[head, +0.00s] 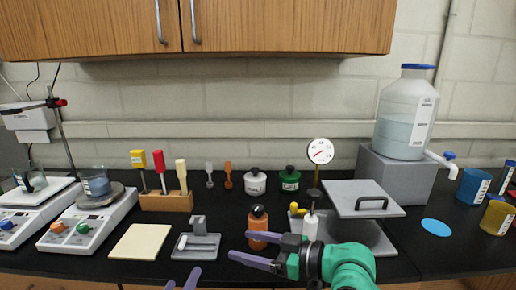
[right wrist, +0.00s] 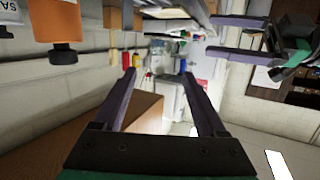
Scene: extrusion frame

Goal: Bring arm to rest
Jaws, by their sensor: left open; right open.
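My right gripper (head: 240,246) is on the green arm in the front middle of the head view. Its two purple fingers point left, apart and empty, overlapping the amber bottle's lower part in the picture; I cannot tell whether they touch. In the right wrist view its fingers (right wrist: 160,76) are spread with nothing between them. My left gripper (head: 182,282) shows only its purple fingertips at the bottom edge of the head view, apart. It also shows at the upper right of the right wrist view (right wrist: 212,37), open and empty.
A balance-like tray (head: 196,246) and a yellow pad (head: 140,241) lie to the left. A large jug (head: 405,115) stands back right. Wooden cabinets (head: 290,25) hang above.

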